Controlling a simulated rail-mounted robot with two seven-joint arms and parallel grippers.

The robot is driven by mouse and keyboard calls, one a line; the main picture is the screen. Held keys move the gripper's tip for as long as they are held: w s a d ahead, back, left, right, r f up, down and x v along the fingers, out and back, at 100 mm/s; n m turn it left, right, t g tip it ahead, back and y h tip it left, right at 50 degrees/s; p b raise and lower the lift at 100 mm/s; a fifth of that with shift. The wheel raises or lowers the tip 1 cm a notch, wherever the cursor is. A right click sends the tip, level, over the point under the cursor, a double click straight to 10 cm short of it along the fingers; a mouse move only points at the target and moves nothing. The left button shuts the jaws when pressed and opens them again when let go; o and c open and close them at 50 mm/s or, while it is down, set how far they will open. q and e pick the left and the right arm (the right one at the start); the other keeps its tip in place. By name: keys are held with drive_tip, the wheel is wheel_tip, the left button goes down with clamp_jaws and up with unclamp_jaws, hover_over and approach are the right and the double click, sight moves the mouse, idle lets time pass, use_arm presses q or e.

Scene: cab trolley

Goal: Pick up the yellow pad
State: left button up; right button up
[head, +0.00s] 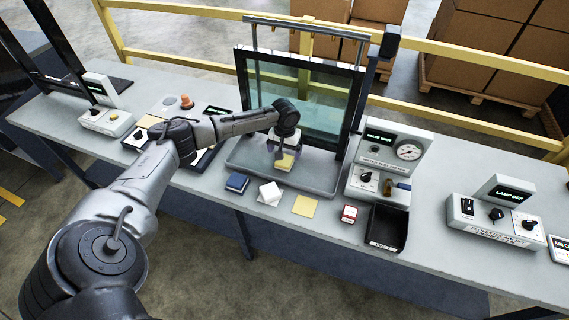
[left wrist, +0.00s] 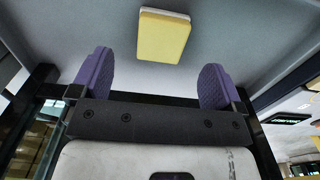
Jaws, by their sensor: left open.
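The yellow pad (head: 285,161) lies on the grey base in front of the upright glass panel. In the left wrist view the pad (left wrist: 164,37) shows a yellow face and a pale edge, just beyond the fingers. My left gripper (head: 284,150) is over the pad and partly covers it in the head view. Its purple fingers are apart with nothing between them, and the left wrist view shows a gap between the gripper (left wrist: 156,68) and the pad. My right gripper is not in view.
The framed glass panel (head: 325,100) stands behind the gripper. In front lie a blue block (head: 237,183), white blocks (head: 270,193) and a flat yellow square (head: 304,206). To the right stand a gauge box (head: 389,155), a black bin (head: 387,228) and a lamp control box (head: 495,218).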

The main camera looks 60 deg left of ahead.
sight(285, 160)
use_arm(q)
drive_tip(key=shift+w+a+f+b, duration=0.1)
drive_tip(key=shift+f+b, duration=0.3)
drive_tip(key=shift+f, duration=1)
drive_tip(key=shift+a+f+b, duration=0.1)
drive_tip(key=shift+f+b, duration=0.3)
drive_tip(key=shift+f, duration=0.95)
drive_tip(key=shift+c, duration=0.4)
drive_tip(key=c, duration=0.9)
